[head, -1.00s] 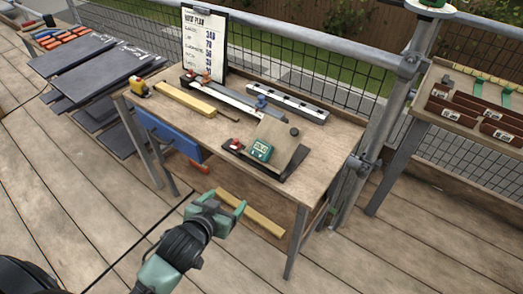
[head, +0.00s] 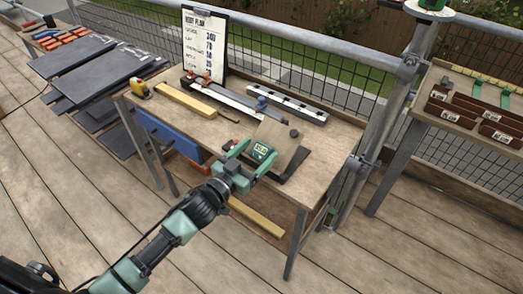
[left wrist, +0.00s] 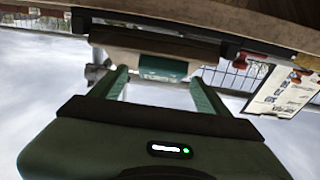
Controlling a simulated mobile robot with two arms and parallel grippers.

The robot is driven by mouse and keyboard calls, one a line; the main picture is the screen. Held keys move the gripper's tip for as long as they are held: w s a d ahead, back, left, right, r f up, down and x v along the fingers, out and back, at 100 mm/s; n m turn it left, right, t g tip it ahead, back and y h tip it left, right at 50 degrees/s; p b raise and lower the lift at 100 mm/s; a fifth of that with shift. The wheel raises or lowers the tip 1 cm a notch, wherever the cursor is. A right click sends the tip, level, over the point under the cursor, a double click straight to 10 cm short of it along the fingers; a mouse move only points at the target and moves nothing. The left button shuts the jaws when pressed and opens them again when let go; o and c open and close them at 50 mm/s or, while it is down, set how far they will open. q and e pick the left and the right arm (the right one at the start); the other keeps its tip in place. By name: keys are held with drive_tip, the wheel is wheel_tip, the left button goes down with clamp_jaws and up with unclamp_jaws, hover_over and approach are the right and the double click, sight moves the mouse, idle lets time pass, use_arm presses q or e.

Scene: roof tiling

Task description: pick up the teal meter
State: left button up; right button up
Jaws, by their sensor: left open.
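The teal meter (head: 262,151) is a small box with a display, at the front edge of a tilted wooden board (head: 284,137) on the workbench. My left gripper (head: 254,158) is open at the bench's front edge, with its fingers pointing at the meter. In the head view one finger lies left of the meter and the other close to its front right. In the left wrist view the meter (left wrist: 163,68) shows ahead, between the two open fingers (left wrist: 160,90). I cannot tell whether either finger touches it. My right gripper is not in view.
The workbench (head: 205,128) also holds a yellow bar (head: 186,101), a long metal tool (head: 235,101) and a clipboard (head: 205,45). Dark slates (head: 75,55) lie at the left. A side table (head: 450,115) with brown trays stands right. Railing runs behind.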

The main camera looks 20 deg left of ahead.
use_arm(q)
drive_tip(key=shift+x, duration=1.25)
drive_tip(key=c, duration=1.5)
